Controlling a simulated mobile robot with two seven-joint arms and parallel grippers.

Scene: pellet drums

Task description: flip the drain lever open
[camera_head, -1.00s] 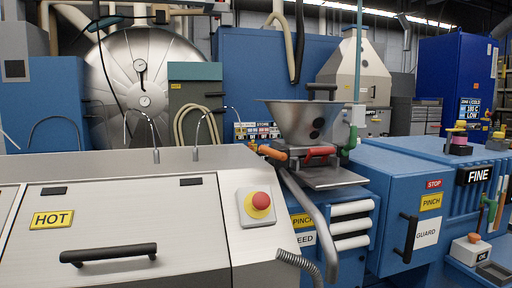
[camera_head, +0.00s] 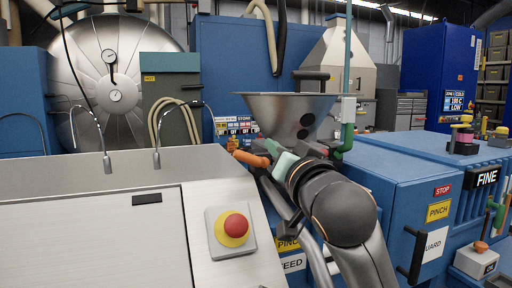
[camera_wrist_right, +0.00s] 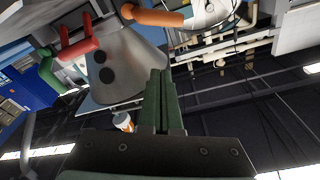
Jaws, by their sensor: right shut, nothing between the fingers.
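The metal hopper (camera_head: 290,115) stands behind the grey machine top. An orange lever (camera_head: 248,156) sticks out at its lower left. In the right wrist view the orange lever (camera_wrist_right: 152,16) is at the top, and a red handle (camera_wrist_right: 78,47) is at the left beside the hopper (camera_wrist_right: 128,66). I cannot tell which of the two is the drain lever. My left gripper is out of view.
A red stop button (camera_head: 235,226) on a yellow ring is at the front, left of my right arm. Blue machine housings (camera_head: 400,165) with a black handle (camera_head: 413,254) stand at the right. A green pipe (camera_head: 347,140) rises close to the hopper's right side.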

